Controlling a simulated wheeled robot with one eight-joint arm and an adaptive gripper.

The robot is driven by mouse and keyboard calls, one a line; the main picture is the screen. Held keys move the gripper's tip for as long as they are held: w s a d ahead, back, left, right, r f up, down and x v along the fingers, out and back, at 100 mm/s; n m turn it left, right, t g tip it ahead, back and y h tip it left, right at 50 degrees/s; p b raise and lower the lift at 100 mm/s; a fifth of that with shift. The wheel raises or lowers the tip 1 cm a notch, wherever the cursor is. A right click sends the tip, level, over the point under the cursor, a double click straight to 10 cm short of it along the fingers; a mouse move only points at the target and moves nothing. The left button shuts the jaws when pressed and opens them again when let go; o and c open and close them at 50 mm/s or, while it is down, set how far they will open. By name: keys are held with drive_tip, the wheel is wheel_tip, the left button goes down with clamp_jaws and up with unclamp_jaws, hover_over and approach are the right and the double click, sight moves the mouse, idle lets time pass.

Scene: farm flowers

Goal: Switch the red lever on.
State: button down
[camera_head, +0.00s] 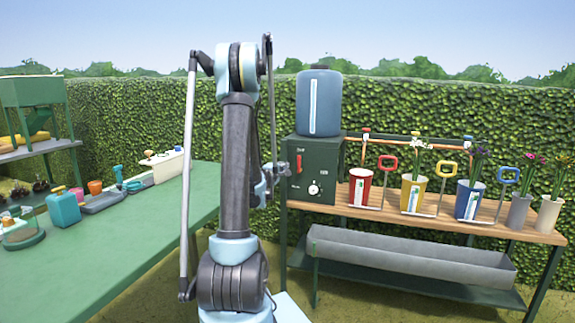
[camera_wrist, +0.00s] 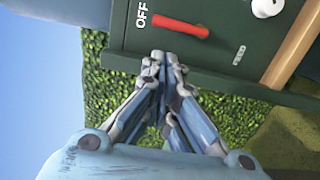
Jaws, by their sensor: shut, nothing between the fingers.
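The red lever (camera_head: 299,163) is on the front of a dark green control box (camera_head: 325,158). In the wrist view the red lever (camera_wrist: 181,26) lies nearly lengthwise across the picture, with the word OFF beside its left end. My gripper (camera_head: 272,174) is at the left side of the box in the head view. In the wrist view my gripper (camera_wrist: 161,56) is shut and empty, its fingertips together just below the lever in the picture. A gap shows between fingertips and lever; contact with the box cannot be told.
A white knob (camera_head: 314,189) sits below and right of the lever. A blue tank (camera_head: 319,103) stands on the box. Red (camera_head: 360,188), yellow (camera_head: 413,194) and blue (camera_head: 468,200) pots stand on the wooden shelf at right. A green table (camera_head: 130,235) fills the left.

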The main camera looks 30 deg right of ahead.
drive_tip(key=x, duration=1)
